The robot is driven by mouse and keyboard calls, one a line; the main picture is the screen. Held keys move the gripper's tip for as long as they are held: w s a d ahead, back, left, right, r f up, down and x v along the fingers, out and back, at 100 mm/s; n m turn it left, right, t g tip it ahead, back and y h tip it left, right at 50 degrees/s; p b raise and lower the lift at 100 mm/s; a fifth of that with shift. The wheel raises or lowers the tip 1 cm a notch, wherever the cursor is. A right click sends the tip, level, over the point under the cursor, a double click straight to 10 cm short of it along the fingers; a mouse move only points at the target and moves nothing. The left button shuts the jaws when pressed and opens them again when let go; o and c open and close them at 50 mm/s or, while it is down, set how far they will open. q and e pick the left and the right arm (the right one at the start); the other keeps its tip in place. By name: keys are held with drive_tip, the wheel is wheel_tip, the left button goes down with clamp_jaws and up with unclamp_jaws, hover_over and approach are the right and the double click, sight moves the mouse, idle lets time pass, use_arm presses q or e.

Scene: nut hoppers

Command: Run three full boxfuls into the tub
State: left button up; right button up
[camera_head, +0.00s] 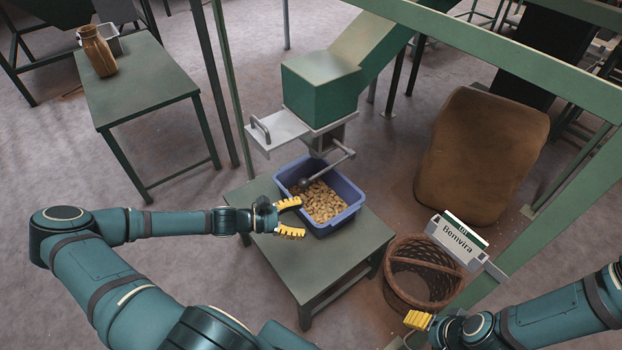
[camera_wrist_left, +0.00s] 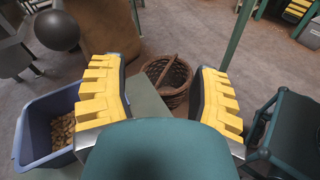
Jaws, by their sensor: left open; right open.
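The blue tub (camera_head: 347,213) stands on a low green table (camera_head: 270,252), with light brown nuts (camera_head: 323,203) inside. Above it is the hopper's green box (camera_head: 320,88), with a grey metal slide plate (camera_head: 280,131) and handle sticking out to the left. A lever with a dark ball knob (camera_head: 304,184) hangs over the tub; the knob also shows in the left wrist view (camera_wrist_left: 57,30). My left gripper (camera_head: 290,218) is open and empty beside the tub's left side. In the left wrist view the tub (camera_wrist_left: 38,130) is at left. My right gripper (camera_head: 418,320) is open, low at right, partly hidden.
A wicker basket (camera_head: 424,277) stands on the floor right of the table, near a "Benvira" sign (camera_head: 450,236). A brown sack (camera_head: 482,155) leans behind. Green frame posts (camera_head: 228,90) flank the hopper.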

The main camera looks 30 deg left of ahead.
sight(311, 180)
use_arm(q)
drive_tip(key=s+a+r+n+t+y, duration=0.2)
drive_tip(key=a+r+n+t, duration=0.2)
drive_tip(key=a, duration=0.6)
drive_tip(key=shift+t, duration=0.3)
drive_tip(key=b+x, duration=0.2)
drive_tip(key=x, duration=1.2)
drive_tip(key=shift+w, duration=0.1)
drive_tip(key=shift+c, duration=0.4)
drive_tip(key=shift+f, duration=0.1)
clamp_jaws()
